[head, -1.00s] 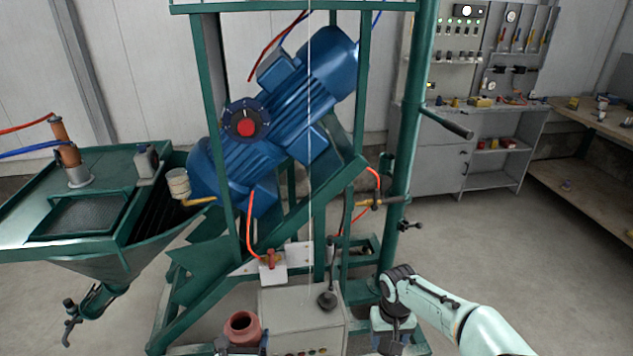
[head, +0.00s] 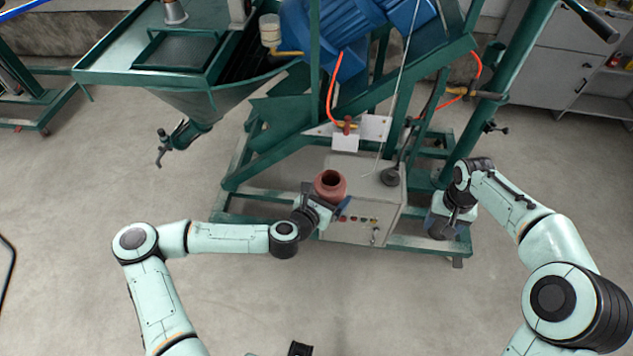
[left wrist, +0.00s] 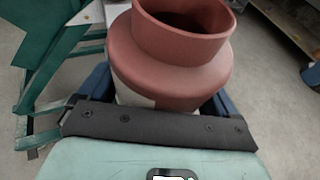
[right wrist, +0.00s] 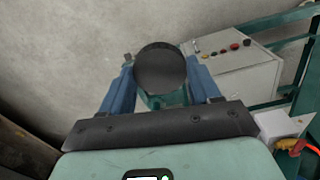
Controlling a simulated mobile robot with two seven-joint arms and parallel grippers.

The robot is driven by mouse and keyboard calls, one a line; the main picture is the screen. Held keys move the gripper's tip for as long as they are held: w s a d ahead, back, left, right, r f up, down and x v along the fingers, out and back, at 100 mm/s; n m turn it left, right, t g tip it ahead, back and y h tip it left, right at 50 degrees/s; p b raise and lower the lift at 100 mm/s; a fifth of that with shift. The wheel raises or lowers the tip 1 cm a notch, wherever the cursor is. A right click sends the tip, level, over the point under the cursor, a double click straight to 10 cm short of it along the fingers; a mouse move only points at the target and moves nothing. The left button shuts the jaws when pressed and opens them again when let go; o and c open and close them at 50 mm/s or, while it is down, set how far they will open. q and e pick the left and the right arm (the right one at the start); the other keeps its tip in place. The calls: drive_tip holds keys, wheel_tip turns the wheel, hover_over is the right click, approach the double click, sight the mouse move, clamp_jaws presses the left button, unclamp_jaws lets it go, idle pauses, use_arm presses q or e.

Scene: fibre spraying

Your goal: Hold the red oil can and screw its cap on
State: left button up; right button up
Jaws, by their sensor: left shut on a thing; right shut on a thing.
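The red oil can (head: 330,184) has a wide open mouth with no cap on it. It stands upright in my left gripper (head: 328,208), in front of the machine. In the left wrist view the can (left wrist: 168,62) fills the space between the blue fingers, which are shut on its body. My right gripper (head: 443,222) is apart from the can, to its right. In the right wrist view a dark round cap (right wrist: 160,69) sits between the blue fingers of the right gripper (right wrist: 162,90). The cap is hidden in the head view.
A grey control box (head: 350,230) with buttons stands behind the can on the machine's green frame (head: 235,175). A blue motor (head: 365,25) is higher up. The floor in front is clear.

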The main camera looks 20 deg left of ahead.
use_arm(q)
drive_tip(key=w+d+f+m+g+h, duration=0.1)
drive_tip(key=d+f+m+g+h, duration=0.1)
drive_tip(key=d+m+h, duration=0.3)
drive_tip(key=d, duration=0.3)
drive_tip(key=shift+d+f+g, duration=0.15)
drive_tip(key=shift+d+g, duration=0.1)
drive_tip(key=shift+g, duration=0.15)
drive_tip(key=shift+w, duration=0.1)
use_arm(e)
drive_tip(key=w+a+r, duration=0.1)
drive_tip(key=a+r, duration=0.5)
drive_tip(key=a, duration=0.4)
drive_tip(key=w+a+r+m, duration=0.1)
drive_tip(key=a+r, duration=0.6)
drive_tip(key=a, duration=0.4)
drive_tip(key=shift+f, duration=0.1)
drive_tip(key=shift+f, duration=1.85)
